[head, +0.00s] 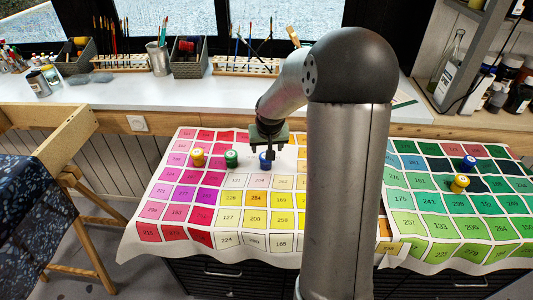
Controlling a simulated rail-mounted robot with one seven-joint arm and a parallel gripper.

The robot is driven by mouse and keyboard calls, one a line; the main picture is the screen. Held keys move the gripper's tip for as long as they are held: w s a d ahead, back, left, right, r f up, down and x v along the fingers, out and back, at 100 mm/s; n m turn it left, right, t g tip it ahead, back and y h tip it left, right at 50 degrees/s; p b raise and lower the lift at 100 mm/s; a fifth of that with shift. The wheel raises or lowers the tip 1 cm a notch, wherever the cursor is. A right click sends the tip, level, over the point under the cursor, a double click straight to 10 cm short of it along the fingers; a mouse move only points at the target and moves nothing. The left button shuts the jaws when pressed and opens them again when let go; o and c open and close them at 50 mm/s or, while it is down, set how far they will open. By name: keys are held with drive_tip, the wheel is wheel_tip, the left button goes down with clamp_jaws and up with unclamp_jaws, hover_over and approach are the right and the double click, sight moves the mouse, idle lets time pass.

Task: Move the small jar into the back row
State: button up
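Several small jars stand on printed color-chart cloths. On the left cloth (228,240) a yellow jar (197,158), a green jar (231,159) and a blue jar (264,162) stand roughly in a line. On the right cloth (416,202) a blue jar (468,163) stands just behind a yellow jar (460,184). Which one is the task's small jar, I cannot tell. My gripper (268,151) points down right at the left cloth's blue jar and partly covers it. Whether its fingers touch or hold that jar is too small to tell. My arm hides the area between the cloths.
A white ledge (215,92) behind holds brush racks (245,66), a metal cup (158,59) and dark baskets (190,57). Shelves with bottles (505,75) stand at the right. A wooden trestle (75,140) is at the left. The left cloth's front is clear.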

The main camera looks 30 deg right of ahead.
drive_tip(key=s+a+r+n+g, duration=0.1)
drive_tip(key=s+a+r, duration=0.1)
drive_tip(key=s+a, duration=0.3)
drive_tip(key=s+a+r+n+g+y, duration=0.1)
drive_tip(key=s+a, duration=0.5)
drive_tip(key=s, duration=0.8)
drive_tip(key=s+a+r+n+g, duration=0.2)
drive_tip(key=s+a, duration=0.4)
drive_tip(key=s, duration=0.4)
drive_tip(key=shift+r+y, duration=0.4)
drive_tip(key=shift+r, duration=0.15)
drive_tip(key=shift+s+d, duration=0.1)
drive_tip(key=shift+r+p, duration=0.6)
drive_tip(key=shift+r, duration=0.05)
